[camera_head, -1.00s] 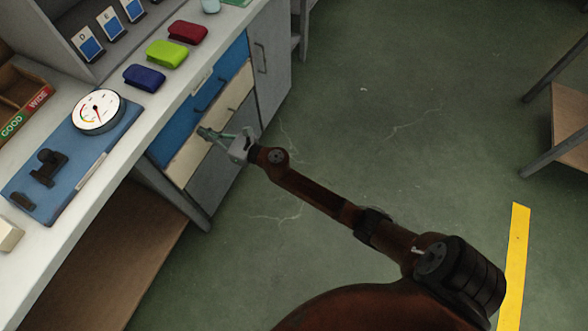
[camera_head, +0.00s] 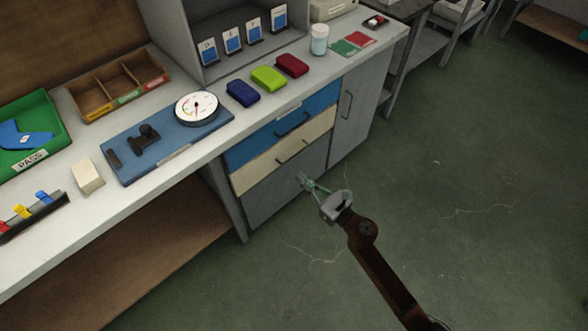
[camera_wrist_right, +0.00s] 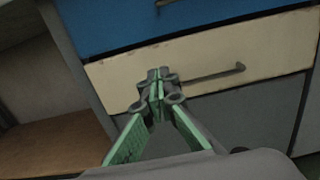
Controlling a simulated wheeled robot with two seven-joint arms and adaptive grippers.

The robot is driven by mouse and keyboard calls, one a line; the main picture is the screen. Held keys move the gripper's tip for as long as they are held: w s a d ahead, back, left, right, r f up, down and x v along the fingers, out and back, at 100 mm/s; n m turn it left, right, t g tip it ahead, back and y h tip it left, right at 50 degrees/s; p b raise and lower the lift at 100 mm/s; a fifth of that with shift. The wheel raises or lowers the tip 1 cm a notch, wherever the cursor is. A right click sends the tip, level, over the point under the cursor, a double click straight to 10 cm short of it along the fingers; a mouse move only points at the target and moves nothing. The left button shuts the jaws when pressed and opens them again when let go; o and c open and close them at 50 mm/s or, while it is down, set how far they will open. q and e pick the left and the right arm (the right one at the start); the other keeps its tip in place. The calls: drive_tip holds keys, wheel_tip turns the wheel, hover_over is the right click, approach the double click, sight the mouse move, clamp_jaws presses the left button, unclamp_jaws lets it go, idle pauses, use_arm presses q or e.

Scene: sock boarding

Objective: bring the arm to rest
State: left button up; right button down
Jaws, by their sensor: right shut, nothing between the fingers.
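My right gripper (camera_head: 302,178) is shut and empty. It hangs in the air in front of the cabinet drawers, below the bench top. In the right wrist view its fingertips (camera_wrist_right: 157,76) meet in front of the cream drawer (camera_wrist_right: 215,62). In the head view the cream drawer (camera_head: 250,174) sits between a blue drawer (camera_head: 268,140) and a grey one (camera_head: 280,190). I cannot tell how far the fingertips are from the drawer fronts. My left gripper is not in view.
The bench top holds a dial gauge (camera_head: 196,107) on a blue board (camera_head: 135,165), folded blue (camera_head: 242,92), green (camera_head: 268,78) and red (camera_head: 292,65) bundles, a wooden tray (camera_head: 85,100) and a green PASS tray (camera_head: 62,135). The floor (camera_head: 450,200) at the right is clear.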

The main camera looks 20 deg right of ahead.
drive_tip(key=shift+s, duration=0.2)
drive_tip(key=shift+d+f, duration=0.1)
